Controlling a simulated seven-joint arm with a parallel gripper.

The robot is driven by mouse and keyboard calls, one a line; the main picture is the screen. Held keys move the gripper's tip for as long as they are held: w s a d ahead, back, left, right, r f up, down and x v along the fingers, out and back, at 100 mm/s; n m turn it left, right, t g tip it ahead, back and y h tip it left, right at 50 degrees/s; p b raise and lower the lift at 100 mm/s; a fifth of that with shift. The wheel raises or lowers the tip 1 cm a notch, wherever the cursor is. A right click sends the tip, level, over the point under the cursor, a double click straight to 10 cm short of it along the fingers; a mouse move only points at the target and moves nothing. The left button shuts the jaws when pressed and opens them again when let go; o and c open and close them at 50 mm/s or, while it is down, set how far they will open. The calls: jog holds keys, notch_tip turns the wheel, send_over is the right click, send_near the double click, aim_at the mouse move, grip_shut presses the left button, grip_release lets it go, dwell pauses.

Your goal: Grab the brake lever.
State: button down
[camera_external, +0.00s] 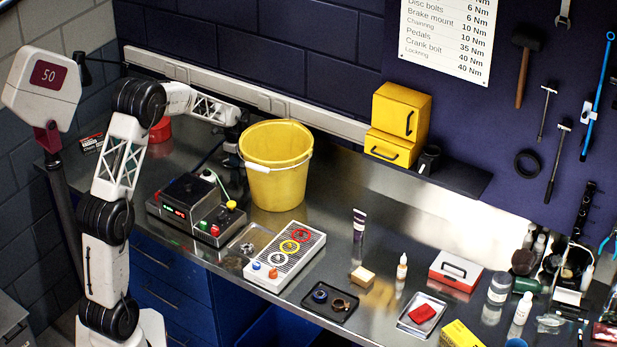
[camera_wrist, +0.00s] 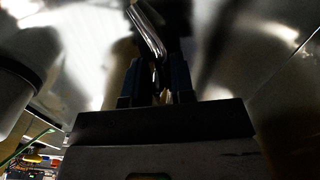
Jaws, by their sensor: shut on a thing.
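My gripper (camera_wrist: 160,80) shows in the wrist view with its dark fingers closed together around a slim, shiny metal piece, the brake lever (camera_wrist: 147,31). The lever sticks out past the fingertips and leans up to the left. Its gripped end is hidden between the fingers. In the external view my gripper (camera_external: 233,156) points down just left of the yellow bucket, partly hidden by its rim. I cannot make out the lever in that view.
The yellow bucket (camera_external: 276,180) stands close on the right of my gripper. A dark control box (camera_external: 183,217) with coloured knobs is in front. A tray with coloured rings (camera_external: 310,250) lies further right. The wall rail (camera_external: 290,103) runs behind.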

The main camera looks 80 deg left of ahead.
notch_tip(320, 180, up, 10)
dwell(0.6)
dwell(0.5)
